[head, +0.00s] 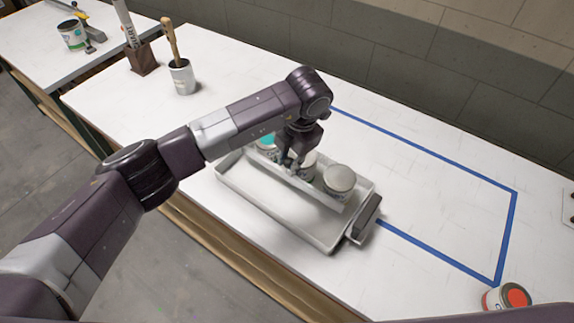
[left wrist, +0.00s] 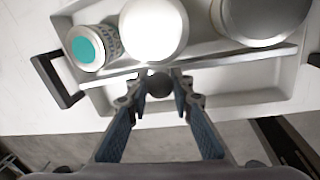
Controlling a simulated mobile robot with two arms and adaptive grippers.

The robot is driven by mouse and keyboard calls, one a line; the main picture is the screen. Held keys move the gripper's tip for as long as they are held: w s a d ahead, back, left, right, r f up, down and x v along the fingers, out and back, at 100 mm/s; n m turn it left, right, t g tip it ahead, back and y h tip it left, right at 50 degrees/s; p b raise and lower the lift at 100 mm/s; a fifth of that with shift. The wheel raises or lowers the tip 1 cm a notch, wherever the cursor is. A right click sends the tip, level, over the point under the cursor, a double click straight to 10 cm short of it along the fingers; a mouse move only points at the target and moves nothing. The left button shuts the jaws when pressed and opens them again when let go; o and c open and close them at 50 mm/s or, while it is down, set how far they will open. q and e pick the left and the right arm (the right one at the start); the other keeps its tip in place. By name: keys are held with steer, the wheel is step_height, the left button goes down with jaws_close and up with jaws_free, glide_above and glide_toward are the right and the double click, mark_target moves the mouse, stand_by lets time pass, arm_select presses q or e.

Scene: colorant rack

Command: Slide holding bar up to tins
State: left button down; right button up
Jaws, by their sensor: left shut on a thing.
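A pale tray (head: 262,200) holds three tins in a row along its far side: a teal-topped tin (head: 266,142), a middle tin (head: 306,166) and a grey-topped tin (head: 340,179). The light holding bar (head: 318,194) runs lengthwise in front of the tins. It crosses the left wrist view (left wrist: 235,62) close beside them; I cannot tell whether it touches every tin. My left gripper (head: 290,163) is over the bar's middle. In the left wrist view its fingertips (left wrist: 159,84) are shut on the bar's dark round knob (left wrist: 159,86). My right gripper is not in view.
Blue tape (head: 440,163) outlines a clear area right of the tray. A brush in a pot (head: 182,77) and a brown holder (head: 142,57) stand back left. The tray has dark end handles (left wrist: 52,82).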

mark_target(294, 179)
arm_select(q)
steer(key=c, duration=1.7)
jaws_free()
steer(key=shift+o, duration=0.2)
steer(key=shift+r, duration=0.1)
step_height(294, 179, up, 12)
steer(key=s+d, duration=0.1)
steer(key=shift+s+d, duration=0.25)
steer(key=shift+s, duration=0.15)
